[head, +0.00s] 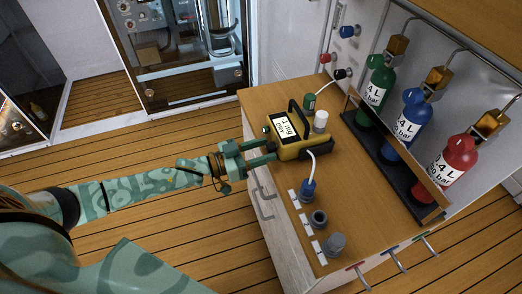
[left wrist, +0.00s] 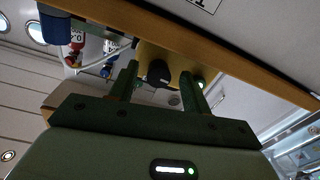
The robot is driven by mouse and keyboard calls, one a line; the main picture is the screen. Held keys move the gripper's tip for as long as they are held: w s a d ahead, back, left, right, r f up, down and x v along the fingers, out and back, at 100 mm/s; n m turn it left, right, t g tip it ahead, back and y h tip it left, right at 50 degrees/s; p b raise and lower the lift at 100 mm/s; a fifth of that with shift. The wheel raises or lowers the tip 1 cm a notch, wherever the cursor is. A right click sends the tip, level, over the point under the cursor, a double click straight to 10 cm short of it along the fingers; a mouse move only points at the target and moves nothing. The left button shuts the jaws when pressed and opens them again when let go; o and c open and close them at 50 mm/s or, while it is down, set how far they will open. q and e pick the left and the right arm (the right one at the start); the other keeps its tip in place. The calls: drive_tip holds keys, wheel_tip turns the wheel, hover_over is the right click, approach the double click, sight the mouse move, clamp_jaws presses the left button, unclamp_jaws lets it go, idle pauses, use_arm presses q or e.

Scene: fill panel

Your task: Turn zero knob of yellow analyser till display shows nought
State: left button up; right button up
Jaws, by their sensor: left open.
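The yellow analyser (head: 317,146) stands on the wooden counter, with a black handle on top. Its white display (head: 289,126) shows a small figure above "mg"; I cannot read the figure surely. My left gripper (head: 272,152) is open at the analyser's left side, over the counter edge. In the left wrist view the yellow body (left wrist: 178,57) carries a dark knob (left wrist: 158,72). The open fingers of my left gripper (left wrist: 160,84) lie one on each side of it, and I cannot tell whether they touch it. My right gripper is not in view.
The wooden counter (head: 275,100) has a blue connector (head: 308,189) and grey fittings (head: 335,243) in front of the analyser. Green, blue and red bottles (head: 458,160) stand in a rack at right. Open floor lies left.

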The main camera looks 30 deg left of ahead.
use_arm(q)
drive_tip(key=c, duration=1)
drive_tip(key=m+p, duration=0.1)
drive_tip(key=m, duration=0.2)
drive_tip(key=o, duration=1)
drive_tip(key=shift+a, duration=0.1)
